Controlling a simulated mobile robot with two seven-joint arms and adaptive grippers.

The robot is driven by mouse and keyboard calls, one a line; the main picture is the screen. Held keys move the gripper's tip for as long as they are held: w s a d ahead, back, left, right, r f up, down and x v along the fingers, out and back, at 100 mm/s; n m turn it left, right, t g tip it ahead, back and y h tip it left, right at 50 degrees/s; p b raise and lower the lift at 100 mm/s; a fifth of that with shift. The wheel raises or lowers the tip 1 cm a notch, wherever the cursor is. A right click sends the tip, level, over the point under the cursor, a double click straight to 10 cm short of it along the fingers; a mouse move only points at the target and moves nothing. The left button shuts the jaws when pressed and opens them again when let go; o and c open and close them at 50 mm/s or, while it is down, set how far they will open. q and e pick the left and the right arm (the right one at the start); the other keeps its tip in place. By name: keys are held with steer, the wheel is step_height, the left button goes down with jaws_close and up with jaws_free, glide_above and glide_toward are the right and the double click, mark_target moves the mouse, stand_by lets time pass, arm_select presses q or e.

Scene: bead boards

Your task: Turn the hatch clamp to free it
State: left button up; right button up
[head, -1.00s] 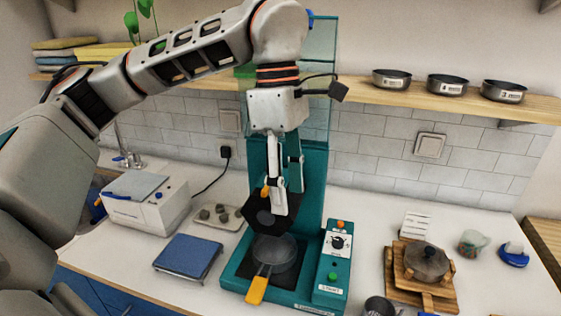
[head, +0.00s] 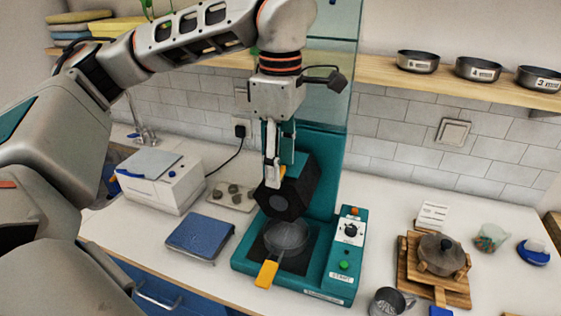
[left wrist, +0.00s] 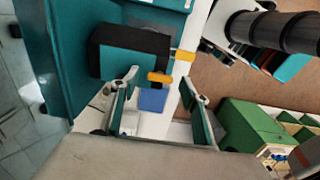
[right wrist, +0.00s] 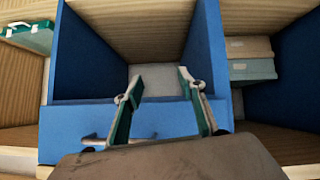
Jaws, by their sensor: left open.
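A teal machine (head: 330,190) stands on the counter with a black block-shaped hatch (head: 297,190) on its front. A small orange lever, seemingly the hatch clamp (left wrist: 160,78), shows beside the black block in the left wrist view. It is mostly hidden behind the fingers in the head view. My left gripper (head: 277,178) points down at the block. It is open, and in the left wrist view the lever appears between its fingertips; I cannot tell whether they touch it. My right gripper (right wrist: 159,82) is open and empty, facing a blue drawer (right wrist: 165,118), out of the head view.
A pan with an orange handle (head: 266,274) sits below the hatch. A control box (head: 345,255) is at its right. A blue pad (head: 200,238) and white box (head: 160,180) stand left.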

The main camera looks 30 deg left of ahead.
arm_select(q)
steer(key=shift+f, duration=0.2)
steer(key=c, duration=1.1)
